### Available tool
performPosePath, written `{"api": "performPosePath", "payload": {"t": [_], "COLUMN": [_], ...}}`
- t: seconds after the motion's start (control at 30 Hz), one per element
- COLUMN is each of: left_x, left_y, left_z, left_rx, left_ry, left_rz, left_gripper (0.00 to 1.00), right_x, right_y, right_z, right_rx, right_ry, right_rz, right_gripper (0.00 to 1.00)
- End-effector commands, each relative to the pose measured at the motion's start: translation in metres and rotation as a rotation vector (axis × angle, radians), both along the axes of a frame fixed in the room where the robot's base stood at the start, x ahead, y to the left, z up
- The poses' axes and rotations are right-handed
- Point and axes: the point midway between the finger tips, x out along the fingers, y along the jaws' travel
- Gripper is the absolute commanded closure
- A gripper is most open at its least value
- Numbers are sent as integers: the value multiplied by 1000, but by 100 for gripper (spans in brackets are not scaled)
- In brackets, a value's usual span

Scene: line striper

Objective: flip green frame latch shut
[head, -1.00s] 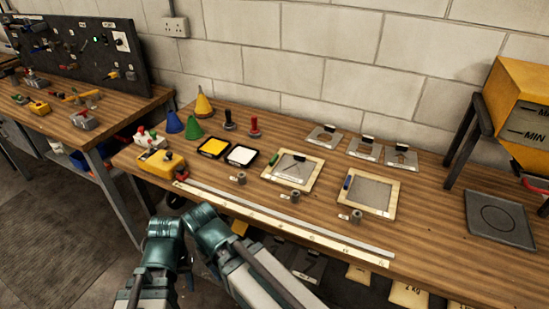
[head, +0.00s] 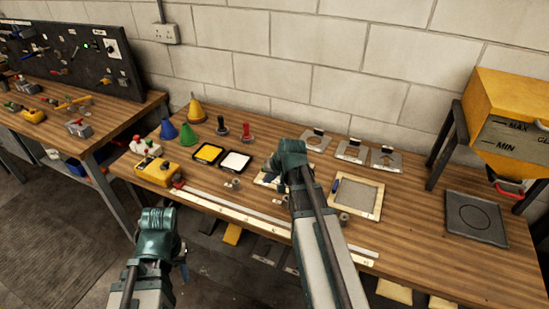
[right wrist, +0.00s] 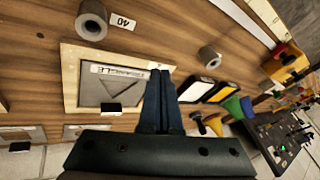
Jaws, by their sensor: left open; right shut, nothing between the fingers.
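The light wooden frame with the triangle plate (head: 261,181) lies on the bench and is mostly hidden behind my right arm in the head view. It also shows in the right wrist view (right wrist: 70,80), with a triangle outline and label inside. Its green latch is not visible in either current view. My right gripper (head: 284,166) is over this frame; in the right wrist view its closed fingers (right wrist: 160,76) reach over one edge of the frame, empty. Contact cannot be told. My left gripper (head: 160,215) is open and empty, in front of the bench's near edge.
A second frame (head: 379,203) with a blue latch (head: 335,186) lies to the right. Grey weights (right wrist: 208,56) stand near the frames. A white pad (head: 235,161) and a yellow pad (head: 207,153) lie left. A long ruler (head: 270,224) runs along the front edge.

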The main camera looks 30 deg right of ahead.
Motion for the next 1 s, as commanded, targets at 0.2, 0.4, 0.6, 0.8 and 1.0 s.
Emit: {"api": "performPosePath", "payload": {"t": [0.2, 0.4, 0.6, 0.8, 1.0], "left_x": [0, 0, 0, 0, 0], "left_y": [0, 0, 0, 0, 0], "left_z": [15, 18, 17, 16, -3], "left_rx": [0, 0, 0, 0, 0], "left_ry": [0, 0, 0, 0, 0], "left_rz": [0, 0, 0, 0, 0], "left_gripper": [50, 50, 50, 50, 50], "right_x": [17, 20, 20, 20, 32], "right_y": [-75, -101, -103, -103, -103], "right_z": [28, 36, 36, 34, 16], "right_rx": [45, 60, 61, 60, 60], "right_ry": [-107, -147, -151, -149, -149], "right_rz": [-171, -233, -237, -236, -234], "right_gripper": [100, 100, 100, 100, 100]}}
